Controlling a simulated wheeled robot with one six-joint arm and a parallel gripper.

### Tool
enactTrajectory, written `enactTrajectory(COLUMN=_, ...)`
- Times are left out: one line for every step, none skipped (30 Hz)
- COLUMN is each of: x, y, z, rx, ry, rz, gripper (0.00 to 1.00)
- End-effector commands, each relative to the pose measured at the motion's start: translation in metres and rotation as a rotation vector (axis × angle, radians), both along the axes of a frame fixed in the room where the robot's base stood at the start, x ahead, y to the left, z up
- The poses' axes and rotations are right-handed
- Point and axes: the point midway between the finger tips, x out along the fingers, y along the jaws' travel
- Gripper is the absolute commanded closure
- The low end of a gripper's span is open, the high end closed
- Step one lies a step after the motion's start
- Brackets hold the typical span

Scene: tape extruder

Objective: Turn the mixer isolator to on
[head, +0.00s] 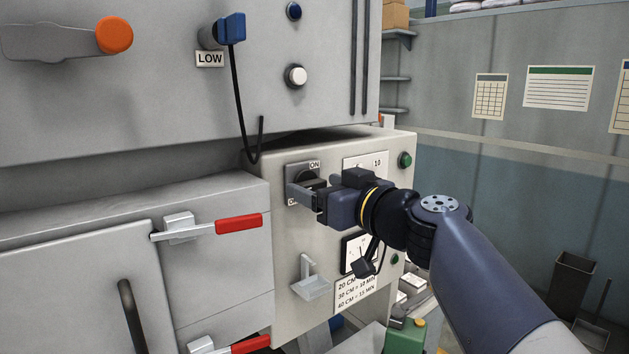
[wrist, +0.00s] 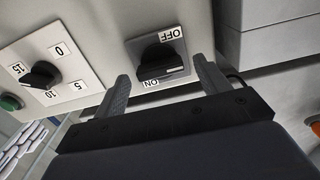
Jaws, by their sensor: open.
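The mixer isolator is a black rotary knob on a dark grey square plate (head: 294,172) on the beige panel. An ON label shows at its top, and the label below is mostly hidden by my gripper. The wrist view shows the knob (wrist: 158,57) with OFF and ON labels at opposite sides of the plate. A small white mark is on the knob's ON side; its exact setting is hard to tell. My gripper (head: 318,190) is open in front of the plate. In the wrist view its fingers (wrist: 165,82) are spread to either side of the knob, with gaps showing.
A numbered dial (wrist: 42,75) and a green button (head: 405,160) are beside the isolator. A small grey bracket (head: 309,280) juts out below. A blue switch (head: 232,28) with a hanging black cord is above. Red-handled latches (head: 238,224) are on the left cabinet.

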Motion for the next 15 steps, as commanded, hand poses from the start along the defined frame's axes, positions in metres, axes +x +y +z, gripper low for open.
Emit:
enactTrajectory(x=0.0017, y=0.0016, z=0.0003, rx=0.000, ry=0.000, rz=0.001, gripper=0.29)
enactTrajectory(x=0.0023, y=0.0020, z=0.0001, rx=0.000, ry=0.000, rz=0.001, gripper=0.29)
enactTrajectory(x=0.0026, y=0.0022, z=0.0000, rx=0.000, ry=0.000, rz=0.001, gripper=0.29)
enactTrajectory(x=0.0028, y=0.0023, z=-0.0001, rx=0.000, ry=0.000, rz=0.001, gripper=0.29)
enactTrajectory(x=0.0028, y=0.0023, z=-0.0002, rx=0.000, ry=0.000, rz=0.000, gripper=0.29)
enactTrajectory(x=0.0027, y=0.0022, z=-0.0002, rx=0.000, ry=0.000, rz=0.000, gripper=0.29)
enactTrajectory(x=0.0027, y=0.0021, z=-0.0003, rx=0.000, ry=0.000, rz=0.000, gripper=0.29)
enactTrajectory(x=0.0027, y=0.0021, z=-0.0003, rx=0.000, ry=0.000, rz=0.000, gripper=0.29)
enactTrajectory(x=0.0026, y=0.0021, z=-0.0003, rx=0.000, ry=0.000, rz=0.000, gripper=0.29)
enactTrajectory(x=0.0026, y=0.0020, z=-0.0003, rx=0.000, ry=0.000, rz=0.000, gripper=0.31)
enactTrajectory(x=0.0026, y=0.0021, z=-0.0003, rx=0.000, ry=0.000, rz=0.000, gripper=0.33)
enactTrajectory(x=0.0025, y=0.0020, z=-0.0003, rx=0.000, ry=0.000, rz=0.000, gripper=0.36)
enactTrajectory(x=0.0025, y=0.0020, z=-0.0002, rx=0.000, ry=0.000, rz=0.000, gripper=0.39)
enactTrajectory(x=0.0025, y=0.0020, z=-0.0003, rx=0.000, ry=0.000, rz=0.000, gripper=0.41)
enactTrajectory(x=0.0025, y=0.0019, z=-0.0003, rx=0.000, ry=0.000, rz=0.000, gripper=0.45)
